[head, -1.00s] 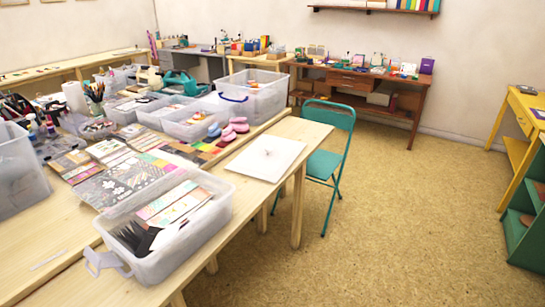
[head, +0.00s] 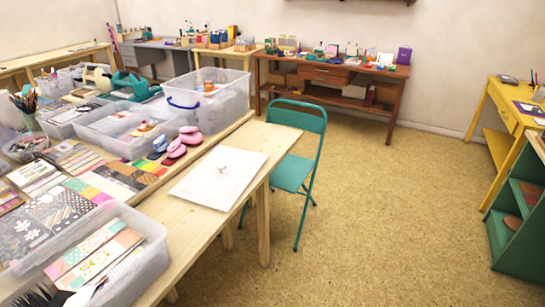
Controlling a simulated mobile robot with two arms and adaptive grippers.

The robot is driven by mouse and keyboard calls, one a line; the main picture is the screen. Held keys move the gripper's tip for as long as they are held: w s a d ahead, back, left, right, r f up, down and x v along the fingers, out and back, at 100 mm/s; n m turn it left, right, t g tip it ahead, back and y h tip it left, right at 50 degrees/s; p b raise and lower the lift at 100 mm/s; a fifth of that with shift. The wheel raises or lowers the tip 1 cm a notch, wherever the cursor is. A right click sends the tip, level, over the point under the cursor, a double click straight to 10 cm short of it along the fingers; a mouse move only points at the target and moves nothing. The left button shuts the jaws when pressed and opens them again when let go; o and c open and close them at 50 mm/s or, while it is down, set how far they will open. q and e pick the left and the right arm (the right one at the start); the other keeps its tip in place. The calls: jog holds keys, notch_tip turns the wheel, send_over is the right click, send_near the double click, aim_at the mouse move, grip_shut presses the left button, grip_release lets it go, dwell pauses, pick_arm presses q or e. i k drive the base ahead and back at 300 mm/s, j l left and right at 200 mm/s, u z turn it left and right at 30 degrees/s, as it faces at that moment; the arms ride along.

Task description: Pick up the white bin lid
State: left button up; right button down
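A flat white rectangular panel, which looks like the white bin lid (head: 205,187), lies on the right end of the light wooden table (head: 184,225). A small pale object (head: 222,169) sits near its middle, too small to make out. The panel lies close to the table's right edge, and nothing covers the rest of it. Neither of my grippers shows in the head view.
Clear bins (head: 128,268) with papers, pink and blue stamps (head: 183,144) and patterned sheets (head: 44,219) crowd the table left of the panel. A teal folding chair (head: 291,172) stands close against its right side. Open floor (head: 390,220) lies to the right, before a green shelf (head: 523,222).

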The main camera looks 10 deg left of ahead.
aim_at(219, 179)
jog(key=i+l, duration=0.15)
jog(key=i, duration=0.75)
jog(key=i+l+z, duration=0.1)
jog(key=i, duration=0.75)
jog(key=l, duration=0.05)
